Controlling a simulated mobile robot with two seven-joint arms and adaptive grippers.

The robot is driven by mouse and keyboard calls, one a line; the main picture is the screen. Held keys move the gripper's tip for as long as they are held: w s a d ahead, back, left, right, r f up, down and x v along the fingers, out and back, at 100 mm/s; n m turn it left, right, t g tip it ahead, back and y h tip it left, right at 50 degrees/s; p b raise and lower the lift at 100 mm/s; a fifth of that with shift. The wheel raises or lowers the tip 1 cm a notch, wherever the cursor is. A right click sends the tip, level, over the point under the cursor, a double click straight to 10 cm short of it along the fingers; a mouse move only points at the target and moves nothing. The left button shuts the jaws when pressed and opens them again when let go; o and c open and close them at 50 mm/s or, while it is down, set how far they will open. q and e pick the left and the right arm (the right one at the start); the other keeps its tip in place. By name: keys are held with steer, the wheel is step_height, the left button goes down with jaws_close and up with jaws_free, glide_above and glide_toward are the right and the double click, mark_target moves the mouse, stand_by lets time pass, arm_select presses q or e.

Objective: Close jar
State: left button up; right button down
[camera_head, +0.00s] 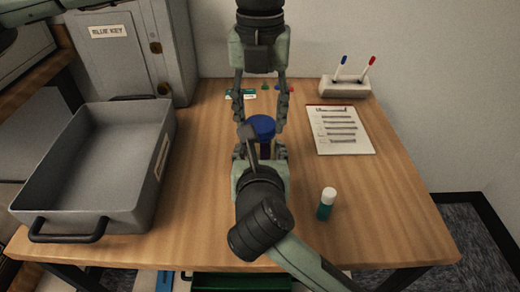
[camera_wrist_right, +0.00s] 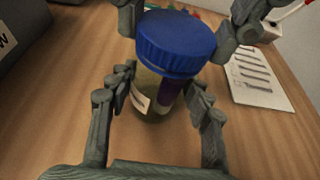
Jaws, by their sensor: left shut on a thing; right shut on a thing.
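The jar (camera_wrist_right: 150,88) stands upright on the table, with clear sides, a pale label and something dark purple showing inside. The blue ribbed lid (camera_head: 262,126) sits on the jar's mouth and also shows large in the right wrist view (camera_wrist_right: 175,42); I cannot tell how tight it is. My left gripper (camera_head: 260,116) comes from the far side and is shut on the lid, one finger on each side. My right gripper (camera_head: 261,152) comes from the near side, lower down, and is shut on the jar's body. My right wrist partly hides the jar in the head view.
A grey tray (camera_head: 45,180) fills the left. A cabinet labelled BLUE KEY (camera_head: 110,55) stands behind it. A green bottle with a white cap (camera_head: 326,205) stands front right. A printed sheet (camera_head: 340,130) and a pen holder (camera_head: 345,87) lie right. Small coloured items lie behind the jar.

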arm_select(q)
steer(key=m, duration=1.2)
steer(key=shift+m, duration=0.4)
steer(key=m, duration=1.2)
steer(key=o, duration=1.3)
steer(key=shift+r, duration=2.2)
